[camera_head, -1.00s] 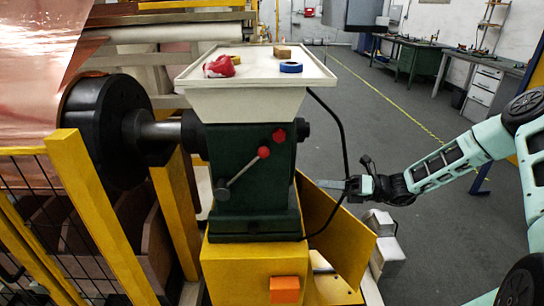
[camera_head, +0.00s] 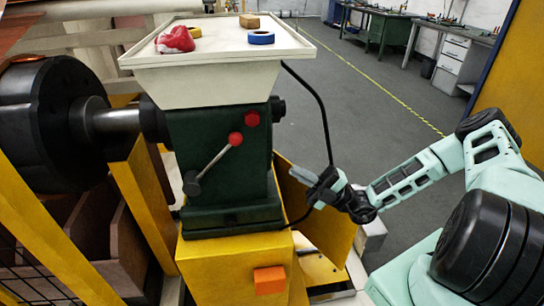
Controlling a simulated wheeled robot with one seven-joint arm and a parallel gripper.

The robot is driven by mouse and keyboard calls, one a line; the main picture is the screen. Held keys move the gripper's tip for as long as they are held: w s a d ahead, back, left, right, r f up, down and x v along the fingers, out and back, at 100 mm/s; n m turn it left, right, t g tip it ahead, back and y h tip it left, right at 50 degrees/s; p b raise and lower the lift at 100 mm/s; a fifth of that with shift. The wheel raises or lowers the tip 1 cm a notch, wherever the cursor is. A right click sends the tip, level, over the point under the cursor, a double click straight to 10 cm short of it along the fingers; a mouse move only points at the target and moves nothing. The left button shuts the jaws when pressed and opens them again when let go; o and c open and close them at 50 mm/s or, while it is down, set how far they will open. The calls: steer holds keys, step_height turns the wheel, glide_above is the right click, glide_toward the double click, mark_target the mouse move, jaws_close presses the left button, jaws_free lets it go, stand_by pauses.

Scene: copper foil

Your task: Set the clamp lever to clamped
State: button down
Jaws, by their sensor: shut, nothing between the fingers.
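The clamp lever (camera_head: 214,160) is a thin metal rod on the dark green housing (camera_head: 215,195). It slants up and to the right from a grey pivot at its lower left to a round red knob. My gripper (camera_head: 303,178) is shut and empty, to the right of the housing and apart from the lever. I cannot tell from the view which lever position counts as clamped.
A pale tray (camera_head: 195,85) tops the housing and holds a red cloth, tape rolls and a block. A black cable (camera_head: 318,100) hangs on the right, close to my gripper. A yellow base (camera_head: 225,265) with an orange box (camera_head: 269,280) is below. A black roller (camera_head: 45,125) is left.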

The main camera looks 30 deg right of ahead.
steer(key=p+x, duration=0.4)
steer(key=x, duration=0.9)
steer(key=shift+a+r+p, duration=0.15)
steer(key=shift+a+p, duration=0.05)
steer(key=shift+p, duration=0.2)
steer(key=shift+w, duration=0.1)
